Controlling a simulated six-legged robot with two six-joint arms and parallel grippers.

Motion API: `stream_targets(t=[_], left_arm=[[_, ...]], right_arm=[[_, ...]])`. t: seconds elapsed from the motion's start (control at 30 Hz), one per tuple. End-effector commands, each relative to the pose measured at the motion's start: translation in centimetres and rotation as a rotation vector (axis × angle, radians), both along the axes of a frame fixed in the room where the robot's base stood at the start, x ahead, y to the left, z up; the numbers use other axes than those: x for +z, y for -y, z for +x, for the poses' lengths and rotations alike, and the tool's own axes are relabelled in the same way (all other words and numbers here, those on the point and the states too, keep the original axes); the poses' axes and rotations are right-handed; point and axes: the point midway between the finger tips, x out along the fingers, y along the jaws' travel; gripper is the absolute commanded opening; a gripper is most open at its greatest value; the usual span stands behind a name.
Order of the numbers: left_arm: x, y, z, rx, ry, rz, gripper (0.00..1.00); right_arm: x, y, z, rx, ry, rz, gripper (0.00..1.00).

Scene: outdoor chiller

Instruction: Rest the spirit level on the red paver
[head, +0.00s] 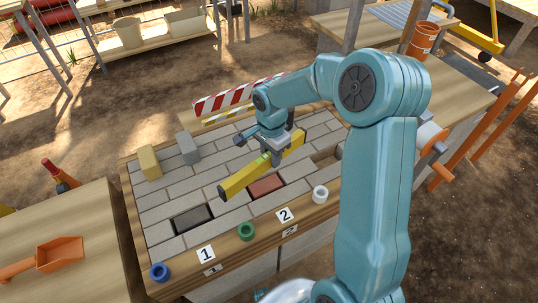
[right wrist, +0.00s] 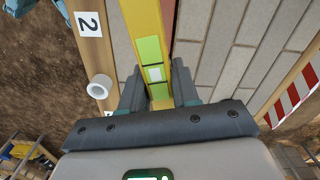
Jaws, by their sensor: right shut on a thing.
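A yellow spirit level (head: 240,180) is held over the paver bed in the head view, slanting from lower left to upper right. My right gripper (head: 271,153) is shut on it near its middle. In the right wrist view, the level (right wrist: 145,22) with its green vial window runs between the two fingers of my right gripper (right wrist: 158,95). The red paver (head: 266,186) lies in the bed just below and right of the level's near half. In the right wrist view a sliver of red shows beside the level. My left gripper is not in view.
The grey pavers sit in a wooden frame (head: 228,241) with a dark paver (head: 191,218) at left. A yellow block (head: 149,163) and a grey block (head: 188,148) stand at the bed's far left. Blue, green and white rings lie along the front edge; a striped barrier (head: 228,97) is behind.

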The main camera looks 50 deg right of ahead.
Motion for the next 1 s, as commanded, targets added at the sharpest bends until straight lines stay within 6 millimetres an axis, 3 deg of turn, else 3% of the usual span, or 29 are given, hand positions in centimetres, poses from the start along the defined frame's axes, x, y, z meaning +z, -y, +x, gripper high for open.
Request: stream_targets(t=[0.5, 1.0], left_arm=[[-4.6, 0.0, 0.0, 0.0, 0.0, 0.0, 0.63], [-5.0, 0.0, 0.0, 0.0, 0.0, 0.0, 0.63]], right_arm=[[-6.7, -0.4, 0.2, 0.004, -0.001, 0.0, 0.0], [-7.6, -0.4, 0.2, 0.005, 0.0, 0.0, 0.0]])
